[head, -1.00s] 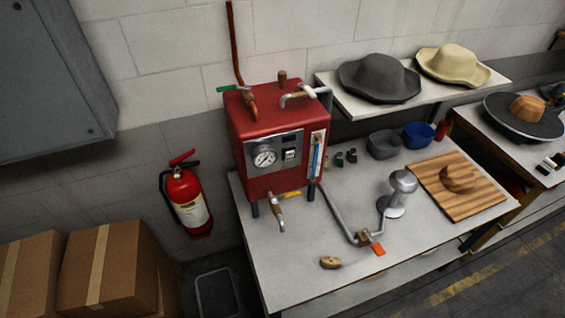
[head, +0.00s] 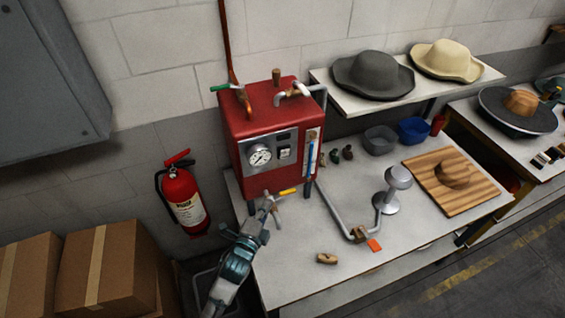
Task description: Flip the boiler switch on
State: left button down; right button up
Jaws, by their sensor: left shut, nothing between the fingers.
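The red boiler (head: 262,122) stands on the left part of the workbench. Its silver front panel (head: 290,168) carries a round gauge (head: 259,156) and, to the right of it, the small dark boiler switch (head: 285,153). The switch is too small to read whether it is on or off. My left gripper (head: 267,204) is shut and empty. It is below the boiler's front panel, in front of the lower valve, and hides part of it. It looks apart from the switch. My right gripper is not in view.
The workbench (head: 290,285) holds a steam pipe with a silver nozzle (head: 391,195), a wooden piece (head: 327,259) and a wooden board (head: 434,198). A grey hat (head: 372,77) and a cream hat (head: 446,60) lie on the shelf. A fire extinguisher (head: 184,199) hangs left of the boiler.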

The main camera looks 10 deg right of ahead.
pick_arm(q)
notch_tip(320, 180, up, 6)
jog(key=s+d+m+h, duration=0.1)
jog(key=d+m+h, duration=0.1)
jog(key=m, duration=0.1)
jog(key=shift+d+f+t, duration=0.15)
jog(key=shift+d+t, duration=0.15)
jog(key=shift+d, duration=0.05)
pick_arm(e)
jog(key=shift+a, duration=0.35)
pick_arm(q)
jog(key=p, duration=0.1)
send_near(288, 152)
jog(key=d, duration=0.4)
jog(key=w, duration=0.2)
jog(key=w+p, duration=0.1)
jog(key=w, duration=0.2)
jog(key=shift+w+a+r, duration=0.1)
jog(key=shift+a+r, duration=0.05)
jog(key=shift+r, duration=0.05)
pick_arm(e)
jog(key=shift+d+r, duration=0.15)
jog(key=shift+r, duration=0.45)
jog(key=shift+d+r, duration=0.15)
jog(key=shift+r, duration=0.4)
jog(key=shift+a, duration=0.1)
